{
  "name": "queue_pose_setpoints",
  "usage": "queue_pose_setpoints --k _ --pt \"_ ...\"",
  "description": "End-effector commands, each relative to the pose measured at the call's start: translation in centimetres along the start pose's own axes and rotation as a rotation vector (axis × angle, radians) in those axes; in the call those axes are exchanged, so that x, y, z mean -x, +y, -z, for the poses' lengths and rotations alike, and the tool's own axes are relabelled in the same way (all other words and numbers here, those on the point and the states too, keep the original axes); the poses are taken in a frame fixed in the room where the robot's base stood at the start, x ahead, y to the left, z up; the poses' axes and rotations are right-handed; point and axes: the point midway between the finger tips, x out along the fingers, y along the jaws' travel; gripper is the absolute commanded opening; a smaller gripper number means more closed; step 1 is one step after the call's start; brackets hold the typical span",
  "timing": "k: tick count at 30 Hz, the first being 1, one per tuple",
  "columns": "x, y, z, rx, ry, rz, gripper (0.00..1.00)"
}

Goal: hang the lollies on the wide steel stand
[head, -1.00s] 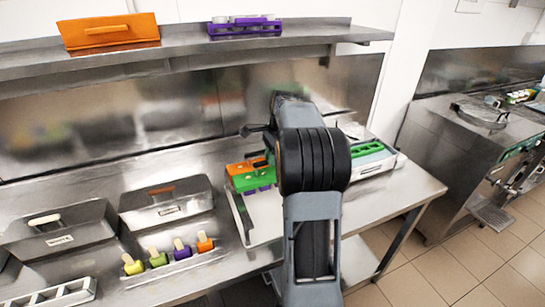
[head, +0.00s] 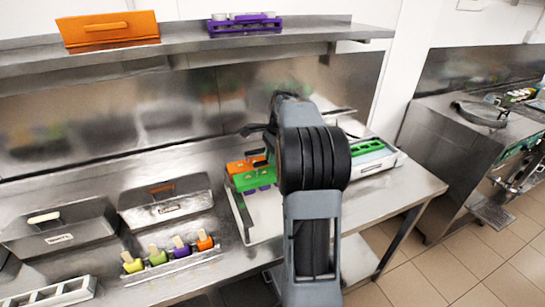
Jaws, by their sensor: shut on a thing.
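A green holder (head: 251,180) with purple lollies under it sits on the right part of the bench, in front of an orange holder (head: 240,165). A pale steel frame or tray (head: 240,217) lies under and in front of them; I cannot tell whether it is the wide steel stand. My arm reaches over this spot and hides much of it. Only a dark part of my gripper (head: 259,133) shows, just above and behind the holders. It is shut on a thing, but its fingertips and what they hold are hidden.
Several coloured lollies (head: 168,253) stand in a row at the front. Two lidded steel boxes (head: 168,200) are behind and left. A white tray (head: 375,158) with green pieces is right of my arm. An orange box (head: 108,32) and a purple rack (head: 244,24) are on the shelf.

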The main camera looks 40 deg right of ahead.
Motion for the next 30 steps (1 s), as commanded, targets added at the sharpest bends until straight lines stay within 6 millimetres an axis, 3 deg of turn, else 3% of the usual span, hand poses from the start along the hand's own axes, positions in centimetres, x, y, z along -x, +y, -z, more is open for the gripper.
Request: queue_pose_setpoints --k 30 --pt "-1.9 0.0 0.4 0.000 0.000 0.001 0.00"
